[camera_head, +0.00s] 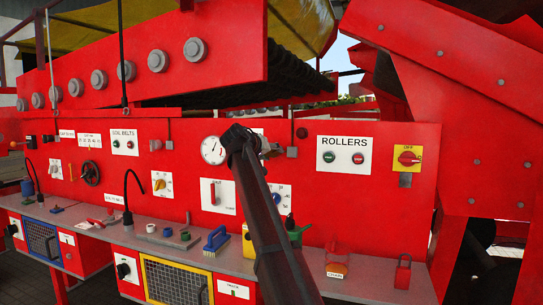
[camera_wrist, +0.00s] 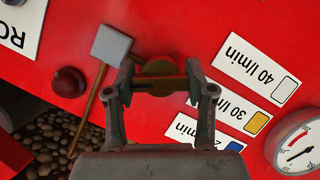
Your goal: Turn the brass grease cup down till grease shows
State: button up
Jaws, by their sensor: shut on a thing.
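The brass grease cup (camera_wrist: 158,68) shows in the wrist view as a round, dull brass cap against the red panel. My gripper (camera_wrist: 158,84) is shut on it, with one finger on each side and a dark bar across its near part. In the head view my gripper (camera_head: 262,146) is at the red panel, just right of the round white gauge (camera_head: 213,150). My wrist and fingers hide most of the cup there. No grease can be made out around the cup.
In the wrist view a grey block (camera_wrist: 113,44) with a thin brass pipe (camera_wrist: 89,116) lies close left of my gripper, beside a dark red knob (camera_wrist: 68,82). Flow labels (camera_wrist: 254,68) are at right. The grey shelf (camera_head: 380,287) below holds tools and a brush (camera_head: 216,241).

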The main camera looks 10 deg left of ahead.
jog(key=shift+r, duration=0.1)
jog(key=o, duration=1.2)
jog(key=v, duration=1.2)
